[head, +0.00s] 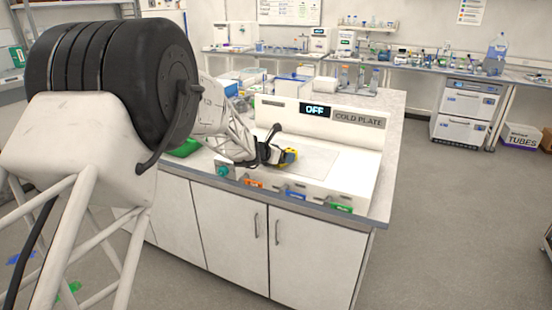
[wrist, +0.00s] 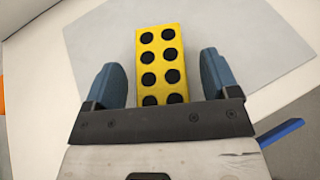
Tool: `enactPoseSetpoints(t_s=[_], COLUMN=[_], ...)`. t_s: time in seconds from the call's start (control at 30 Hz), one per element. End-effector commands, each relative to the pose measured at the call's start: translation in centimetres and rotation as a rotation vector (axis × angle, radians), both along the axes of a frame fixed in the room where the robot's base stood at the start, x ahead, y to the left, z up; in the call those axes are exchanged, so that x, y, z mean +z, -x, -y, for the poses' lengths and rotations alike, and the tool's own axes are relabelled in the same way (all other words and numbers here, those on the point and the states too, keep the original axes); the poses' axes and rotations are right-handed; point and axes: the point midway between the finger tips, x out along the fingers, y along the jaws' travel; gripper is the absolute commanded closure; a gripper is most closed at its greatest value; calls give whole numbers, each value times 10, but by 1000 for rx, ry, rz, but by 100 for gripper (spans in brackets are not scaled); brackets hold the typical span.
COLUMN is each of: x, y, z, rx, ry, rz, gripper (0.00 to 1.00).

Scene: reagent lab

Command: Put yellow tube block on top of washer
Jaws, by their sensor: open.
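The yellow tube block (wrist: 160,62) has dark round holes in its top. In the wrist view it lies on or just above a grey plate surface, between the two blue fingers of my gripper (wrist: 162,80). Gaps show on both sides of the block, so the fingers are open around it and not touching it. In the head view the yellow block (head: 290,155) shows at the tip of my gripper (head: 277,155), at the left of the cold plate (head: 352,172). The gripper partly hides it.
A white stacked appliance (head: 464,110) stands under the far bench.

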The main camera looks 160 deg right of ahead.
Motion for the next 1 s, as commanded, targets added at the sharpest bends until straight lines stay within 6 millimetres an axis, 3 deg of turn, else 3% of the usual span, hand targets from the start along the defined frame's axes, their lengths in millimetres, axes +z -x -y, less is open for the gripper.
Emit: enactPoseSetpoints(t_s=[0.7,1.0], x=[-2,-2], y=[5,5], z=[-2,-2], rx=[0,0], ry=[0,0], rz=[0,0], gripper=[21,67])
